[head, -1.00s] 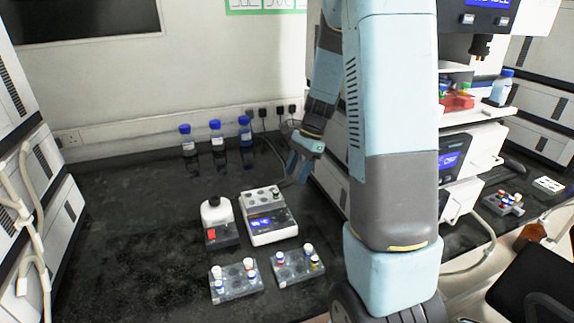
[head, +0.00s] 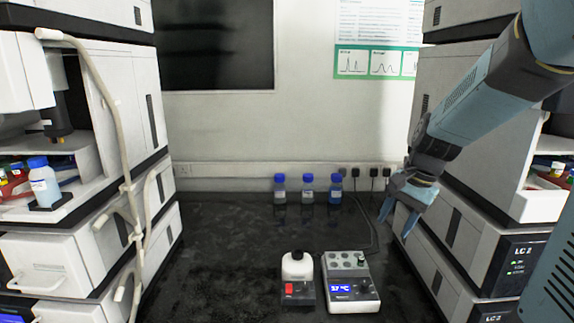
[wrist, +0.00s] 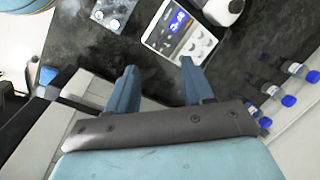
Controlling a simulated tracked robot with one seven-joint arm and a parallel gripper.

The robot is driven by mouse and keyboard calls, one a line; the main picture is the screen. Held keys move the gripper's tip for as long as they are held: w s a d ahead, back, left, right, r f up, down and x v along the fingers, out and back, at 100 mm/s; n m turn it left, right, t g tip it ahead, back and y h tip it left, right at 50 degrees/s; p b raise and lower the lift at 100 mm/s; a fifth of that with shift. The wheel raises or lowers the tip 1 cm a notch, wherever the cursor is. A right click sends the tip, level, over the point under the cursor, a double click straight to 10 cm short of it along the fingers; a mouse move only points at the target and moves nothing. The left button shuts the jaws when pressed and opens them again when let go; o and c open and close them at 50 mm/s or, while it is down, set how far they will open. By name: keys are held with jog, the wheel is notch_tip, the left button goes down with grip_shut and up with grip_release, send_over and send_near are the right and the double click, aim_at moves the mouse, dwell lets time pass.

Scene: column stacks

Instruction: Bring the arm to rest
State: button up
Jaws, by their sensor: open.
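My gripper (head: 397,217) hangs at the right of the bench in the head view, beside the right-hand instrument stack, with its fingers pointing down. In the wrist view my gripper (wrist: 157,82) shows two blue fingers spread apart with nothing between them. It is above the black bench, clear of the heater block (head: 351,282) with the lit display. The heater block also shows beyond the fingers in the wrist view (wrist: 182,32).
Several blue-capped bottles (head: 307,190) line the back wall. Instrument stacks stand at left (head: 95,180) and right (head: 470,215). The left bench (head: 215,240) is clear.

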jog(key=s+r+n+t+h, duration=0.1)
jog(key=s+r+n+t, duration=0.1)
jog(key=s+r+n, duration=0.2)
jog(key=s+a+r+n+t+h, duration=0.1)
jog(key=s+r+n, duration=0.3)
jog(key=s, duration=0.7)
jog(key=shift+a+r+n+t+h, duration=0.3)
jog(key=shift+r+n+t+h, duration=0.15)
jog(key=shift+t, duration=0.35)
